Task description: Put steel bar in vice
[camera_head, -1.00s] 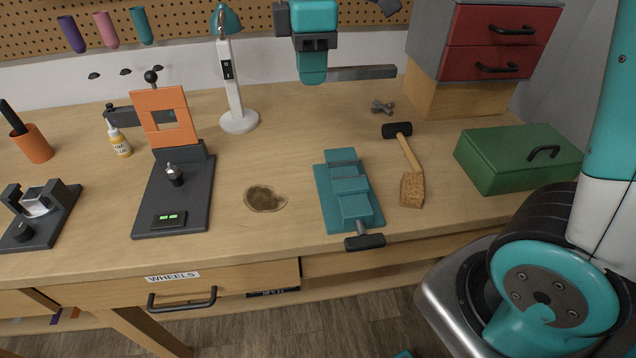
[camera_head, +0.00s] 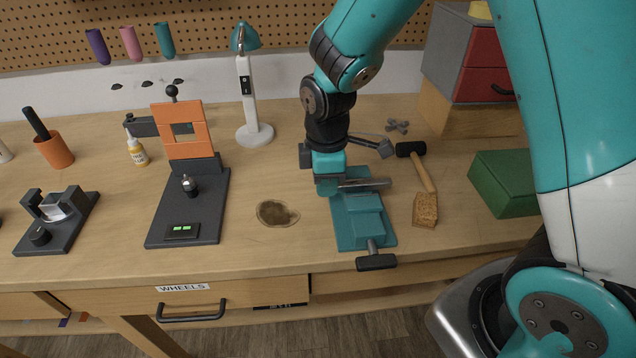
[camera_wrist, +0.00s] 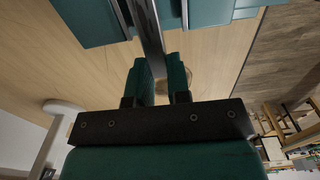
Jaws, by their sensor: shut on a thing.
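The steel bar (camera_head: 366,184) is a slim grey bar held level, sticking out to the right of my gripper (camera_head: 330,188). My gripper is shut on its left end. The teal vice (camera_head: 366,226) stands on the bench with its dark handle toward the front edge. The bar crosses the vice's back part. In the wrist view the bar (camera_wrist: 151,35) runs from between my fingers (camera_wrist: 159,78) into line with the gap between the teal vice jaws (camera_wrist: 208,12). I cannot tell whether it is down in the gap or just above it. My gripper hides the vice's back left corner.
A hammer (camera_head: 422,180) lies close right of the vice, with a green box (camera_head: 500,183) beyond it. A brown stain (camera_head: 277,213) and a dark stand with an orange frame (camera_head: 187,130) are to the left. A lamp (camera_head: 247,95) stands behind.

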